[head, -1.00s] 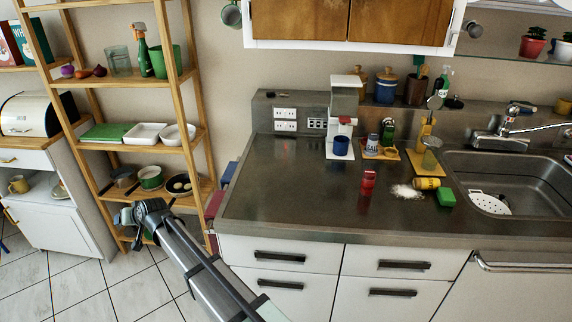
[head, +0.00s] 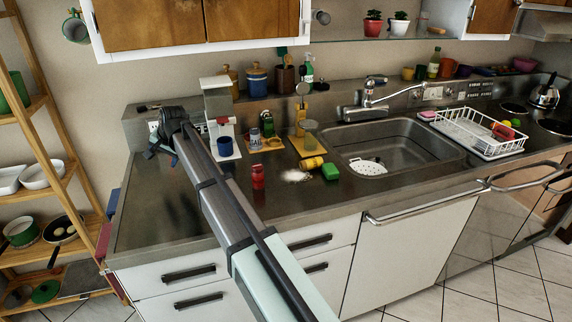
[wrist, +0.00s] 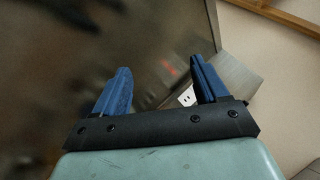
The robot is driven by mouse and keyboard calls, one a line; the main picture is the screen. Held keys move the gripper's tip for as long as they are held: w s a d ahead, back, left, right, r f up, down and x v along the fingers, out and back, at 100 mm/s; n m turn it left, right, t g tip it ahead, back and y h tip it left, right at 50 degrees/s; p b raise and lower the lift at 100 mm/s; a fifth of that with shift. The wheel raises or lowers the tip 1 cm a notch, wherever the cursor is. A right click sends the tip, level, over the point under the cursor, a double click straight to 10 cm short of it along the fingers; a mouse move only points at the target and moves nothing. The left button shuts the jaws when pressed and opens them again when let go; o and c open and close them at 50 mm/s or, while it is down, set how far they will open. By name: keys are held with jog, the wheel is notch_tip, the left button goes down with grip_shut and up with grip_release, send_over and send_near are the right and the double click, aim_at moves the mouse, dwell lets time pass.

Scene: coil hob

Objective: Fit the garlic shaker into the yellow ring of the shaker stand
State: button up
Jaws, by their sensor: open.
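Two shakers are apart from the stand on the steel counter: a red one (head: 258,177) standing upright and a yellow one (head: 312,163) lying on its side. Their labels are too small to tell which is garlic. The shaker stand (head: 273,144) is a low yellowish piece farther back, holding a pale shaker (head: 254,138) and a dark green-topped one (head: 267,125). Its yellow ring cannot be made out. My gripper (head: 154,149) is over the counter's back left, left of the shakers and stand. In the wrist view its blue fingers (wrist: 162,82) are apart and empty.
A white dispenser with a blue cup (head: 224,146) stands left of the stand. The sink (head: 395,147) is to the right. The counter's front left is clear.

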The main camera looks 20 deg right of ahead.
jog(key=d+r+m+g+h, duration=0.25)
jog(key=d+m, duration=0.25)
jog(key=d, duration=2)
notch_tip(320, 180, up, 3)
jog(key=m+g+h, duration=0.2)
jog(key=m+g, duration=0.1)
jog(key=m, duration=0.4)
send_over(312, 159)
jog(key=shift+y, duration=0.25)
notch_tip(312, 159, down, 13)
jog(key=shift+r, duration=0.1)
jog(key=c, duration=1.3)
notch_tip(312, 159, up, 9)
jog(key=shift+w+r, duration=0.1)
jog(key=shift+w+a+r, duration=0.1)
jog(key=shift+w+a, duration=0.15)
jog(key=shift+w, duration=0.05)
jog(key=w+a+m+t+y, duration=0.8)
jog(key=w+a+m+t, duration=0.3)
jog(key=w, duration=0.5)
jog(key=d+m+t+h, duration=0.1)
jog(key=m+t, duration=0.1)
jog(key=w+d+m+t+h, duration=0.1)
jog(key=m+t+h, duration=0.1)
jog(key=w+d+m+t+h, duration=0.1)
jog(key=m+t+h, duration=0.1)
jog(key=shift+w+d+r+t, duration=0.2)
jog(key=shift+d+r+t, duration=0.05)
jog(key=shift+d+r, duration=0.1)
